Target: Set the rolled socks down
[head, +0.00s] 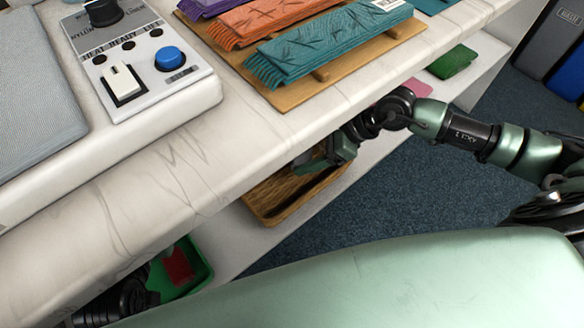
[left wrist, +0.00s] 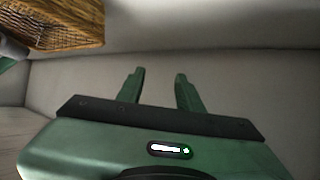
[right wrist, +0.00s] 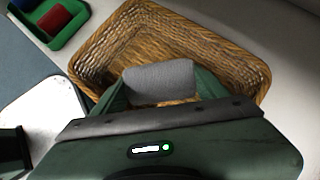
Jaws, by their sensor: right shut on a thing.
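The rolled socks, a grey roll (right wrist: 160,80), are held between the fingers of my right gripper (right wrist: 160,90) in the right wrist view. They are over a brown wicker basket (right wrist: 100,48), and I cannot tell whether they touch its bottom. In the head view my right gripper (head: 318,164) reaches under the counter edge at the basket (head: 268,212); the socks are hidden there. My left gripper (left wrist: 158,82) is open and empty in the left wrist view, with part of the basket (left wrist: 60,30) at the upper left.
A white marble counter (head: 180,165) overhangs the lower shelf (head: 235,240). On it are a control box (head: 150,95) and folded scarves (head: 330,45) on a wooden board. A green tray (head: 200,275) with a red item (head: 178,266) stands beside the basket.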

